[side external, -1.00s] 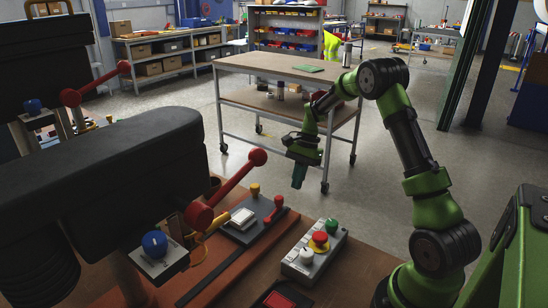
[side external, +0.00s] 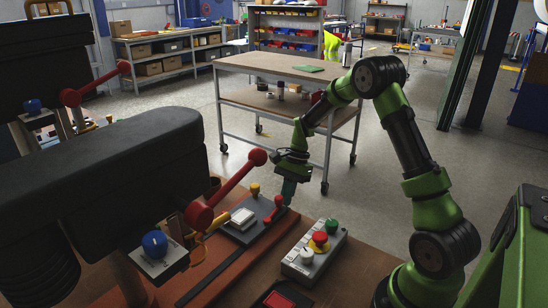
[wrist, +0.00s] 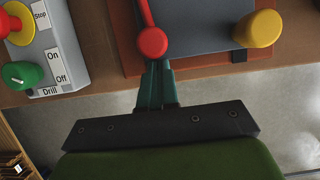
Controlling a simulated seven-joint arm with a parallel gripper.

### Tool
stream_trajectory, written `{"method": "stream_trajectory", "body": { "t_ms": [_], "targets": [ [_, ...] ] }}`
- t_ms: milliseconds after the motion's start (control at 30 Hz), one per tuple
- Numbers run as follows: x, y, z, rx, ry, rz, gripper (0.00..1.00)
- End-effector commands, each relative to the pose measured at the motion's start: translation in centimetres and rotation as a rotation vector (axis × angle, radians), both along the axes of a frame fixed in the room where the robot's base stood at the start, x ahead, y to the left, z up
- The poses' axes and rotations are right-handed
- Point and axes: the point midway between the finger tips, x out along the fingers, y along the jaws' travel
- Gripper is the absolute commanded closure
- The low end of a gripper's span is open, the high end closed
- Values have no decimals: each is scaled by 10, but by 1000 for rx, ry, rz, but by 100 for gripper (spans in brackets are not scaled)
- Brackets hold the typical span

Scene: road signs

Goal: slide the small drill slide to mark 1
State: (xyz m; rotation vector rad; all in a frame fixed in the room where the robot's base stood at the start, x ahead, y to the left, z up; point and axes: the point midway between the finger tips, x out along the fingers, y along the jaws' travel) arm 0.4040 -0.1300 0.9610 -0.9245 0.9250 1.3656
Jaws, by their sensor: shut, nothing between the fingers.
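The drill slide looks like a dark grey plate (side external: 256,231) on a reddish base, with a red ball-ended handle (side external: 272,212) and a yellow knob (side external: 255,190). In the wrist view the grey plate (wrist: 205,30), red ball (wrist: 152,42) and yellow knob (wrist: 258,28) show near the top. My gripper (side external: 287,202) is shut and empty, pointing down at the ball end of the red handle. In the wrist view my fingertips (wrist: 158,66) are right at the ball, which overlaps them; I cannot tell whether they touch. No numbered marks are legible.
A large red-balled lever (side external: 230,182) and a blue-knobbed block (side external: 155,246) are to the left. Open floor lies beyond the bench edge.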

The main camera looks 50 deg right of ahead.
Motion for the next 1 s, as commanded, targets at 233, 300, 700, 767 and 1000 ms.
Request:
{"method": "stream_trajectory", "body": {
  "t_ms": [233, 300, 700, 767, 1000],
  "targets": [
    [0, 40, 0, 2, 1, 6, 100],
    [0, 55, 0, 2, 0, 8, 100],
    [-1, 131, 0, 1, 2, 5, 100],
    [-1, 138, 0, 1, 2, 4, 100],
    [-1, 152, -1, 0, 1, 2, 100]
  ]
}}
